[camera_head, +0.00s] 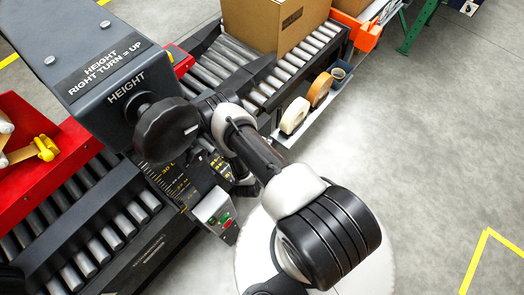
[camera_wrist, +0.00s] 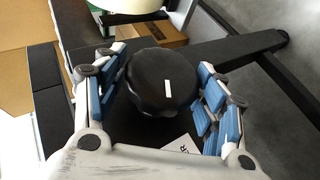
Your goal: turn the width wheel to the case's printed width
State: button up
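In the wrist view a black round wheel (camera_wrist: 160,82) with a white mark on its face sits between the two blue-padded fingers of my gripper (camera_wrist: 160,64). The fingers stand on either side of it, apart, close to its rim; contact cannot be made out. A label beside it is mostly cut off, so I cannot tell which wheel it is. In the head view my arm hides the gripper. A black height wheel (camera_head: 166,130) is on the grey HEIGHT housing (camera_head: 110,62). A cardboard case (camera_head: 270,22) stands on the rollers; its dark print is unreadable.
A scale with yellow marks (camera_head: 172,183) and a button box (camera_head: 215,211) lie below the height wheel. Tape rolls (camera_head: 295,115) sit on a side shelf. A red part (camera_head: 62,148) is at left. Floor at right (camera_head: 440,150) is open.

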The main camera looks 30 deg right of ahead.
jog(key=shift+o, duration=1.3)
jog(key=shift+s, duration=0.1)
jog(key=shift+d+r+m+g+y, duration=0.15)
jog(key=shift+g+y, duration=0.15)
jog(key=shift+y, duration=0.2)
jog(key=shift+d+m+g+y, duration=0.15)
jog(key=shift+g+y, duration=0.15)
jog(key=shift+y, duration=0.2)
jog(key=g+y+p, duration=0.1)
jog(key=y, duration=0.2)
jog(key=shift+m, duration=0.4)
jog(key=g+y, duration=0.1)
jog(key=y, duration=0.1)
jog(key=shift+m+y, duration=0.3)
jog(key=shift+y, duration=0.1)
jog(key=shift+g+y, duration=0.6)
jog(key=shift+y, duration=0.4)
jog(key=shift+m+y+b, duration=0.3)
jog(key=shift+y+b, duration=0.2)
jog(key=shift+y, duration=0.1)
